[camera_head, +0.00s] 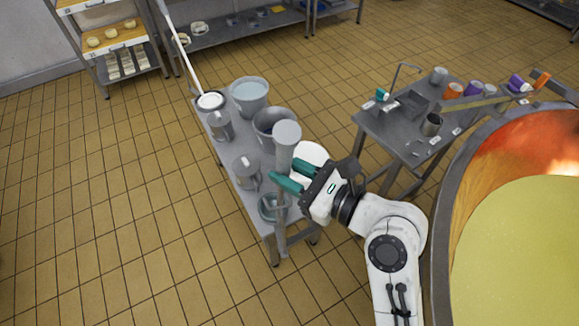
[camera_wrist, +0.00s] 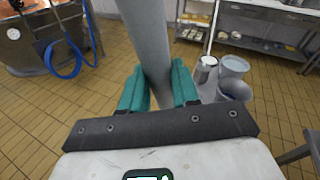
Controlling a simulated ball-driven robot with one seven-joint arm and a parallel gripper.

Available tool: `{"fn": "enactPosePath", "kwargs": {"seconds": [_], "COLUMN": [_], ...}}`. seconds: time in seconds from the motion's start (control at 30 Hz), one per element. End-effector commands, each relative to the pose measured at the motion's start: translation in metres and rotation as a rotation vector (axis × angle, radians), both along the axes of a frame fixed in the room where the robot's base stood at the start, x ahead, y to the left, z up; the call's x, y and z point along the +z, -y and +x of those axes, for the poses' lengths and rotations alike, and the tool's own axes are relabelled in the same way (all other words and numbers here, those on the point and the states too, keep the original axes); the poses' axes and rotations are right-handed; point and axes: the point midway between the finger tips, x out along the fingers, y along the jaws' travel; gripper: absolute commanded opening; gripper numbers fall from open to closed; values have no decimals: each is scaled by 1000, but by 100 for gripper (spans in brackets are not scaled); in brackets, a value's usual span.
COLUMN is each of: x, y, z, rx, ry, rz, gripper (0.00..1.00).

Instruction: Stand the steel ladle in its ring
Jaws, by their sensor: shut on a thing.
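My gripper (camera_head: 285,171) is shut on the steel ladle (camera_head: 287,134), a grey piece with a round, pale upper end and a long shaft running down. It is held roughly upright in front of the left bench. In the wrist view the grey shaft (camera_wrist: 149,45) passes between the teal fingers of my gripper (camera_wrist: 158,88). Its lower end is not clearly separable from the bench leg. A thin ring (camera_head: 418,147) shows on the right table, apart from my gripper; I cannot tell for certain that it is the ladle's ring.
The left bench (camera_head: 236,185) carries several buckets and jugs, including a grey bucket (camera_head: 250,92). The right table (camera_head: 375,125) holds a steel cup (camera_head: 432,124), coloured items and a bent rod. A large copper vat (camera_head: 443,215) stands at right. Tiled floor is open at left.

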Motion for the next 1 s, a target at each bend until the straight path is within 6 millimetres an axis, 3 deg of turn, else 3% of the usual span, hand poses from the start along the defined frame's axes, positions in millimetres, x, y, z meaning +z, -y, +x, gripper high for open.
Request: {"fn": "enactPosePath", "kwargs": {"seconds": [0.9,0.93,1.0], "x": [1,1,1], "y": [-1,-1,-1], "z": [-1,-1,-1], "rx": [-1,-1,-1], "ry": [2,2,2], "rz": [0,0,0], "gripper": [0,33,40]}}
